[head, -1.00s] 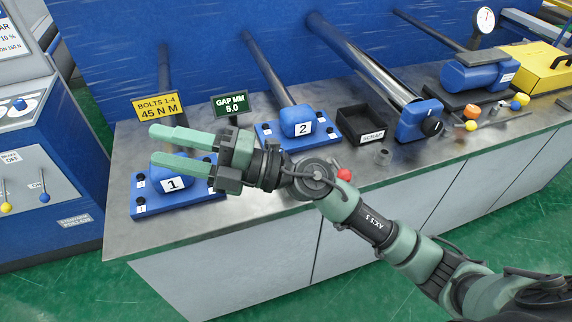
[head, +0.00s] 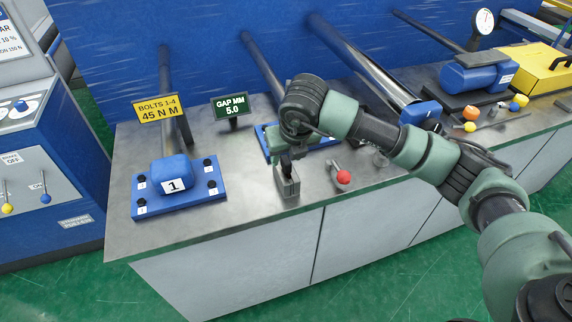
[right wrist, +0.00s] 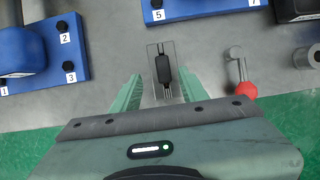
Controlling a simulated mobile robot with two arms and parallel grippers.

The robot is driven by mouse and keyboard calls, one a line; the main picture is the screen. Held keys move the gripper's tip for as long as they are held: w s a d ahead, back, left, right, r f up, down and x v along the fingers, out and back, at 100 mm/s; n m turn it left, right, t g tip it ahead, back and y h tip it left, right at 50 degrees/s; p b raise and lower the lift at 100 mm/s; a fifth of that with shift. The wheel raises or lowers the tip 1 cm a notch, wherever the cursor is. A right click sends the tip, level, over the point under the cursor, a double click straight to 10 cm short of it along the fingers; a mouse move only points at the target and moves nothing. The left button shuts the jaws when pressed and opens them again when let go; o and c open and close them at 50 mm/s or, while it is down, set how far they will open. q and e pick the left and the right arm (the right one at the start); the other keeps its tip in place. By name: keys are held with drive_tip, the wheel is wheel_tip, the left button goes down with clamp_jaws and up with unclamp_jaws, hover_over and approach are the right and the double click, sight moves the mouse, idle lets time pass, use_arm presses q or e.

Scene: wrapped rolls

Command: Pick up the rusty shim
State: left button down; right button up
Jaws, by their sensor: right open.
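I see no piece that is plainly a rusty shim. A small grey metal block (head: 288,184) stands near the front of the bench, with a dark upright piece (head: 286,163) in it. In the right wrist view the block (right wrist: 152,52) has a slot along it, and the dark piece (right wrist: 163,69) sits at its middle. My right gripper (right wrist: 159,76) points down over the block, its green fingers open on either side of the dark piece, apparently not touching it. In the head view my own arm partly hides the gripper. My left gripper is not in view.
A red-knobbed lever (head: 343,177) stands just right of the block. Blue base 1 (head: 172,178) is to the left; blue base 2 is partly behind my arm. A yellow torque sign (head: 160,108) and a gap display (head: 230,107) stand behind. Bare bench lies between base 1 and the block.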

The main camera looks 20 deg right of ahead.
sight(286, 160)
drive_tip(key=x, duration=0.1)
drive_tip(key=p+x, duration=0.1)
drive_tip(key=x, duration=0.1)
drive_tip(key=shift+w+d+f+p, duration=0.2)
drive_tip(key=shift+w+d+p, duration=0.05)
drive_tip(key=shift+d+p, duration=0.1)
drive_tip(key=shift+w+a+f, duration=0.1)
drive_tip(key=shift+w+f, duration=0.15)
drive_tip(key=shift+f, duration=0.35)
clamp_jaws()
drive_tip(key=shift+r, duration=0.2)
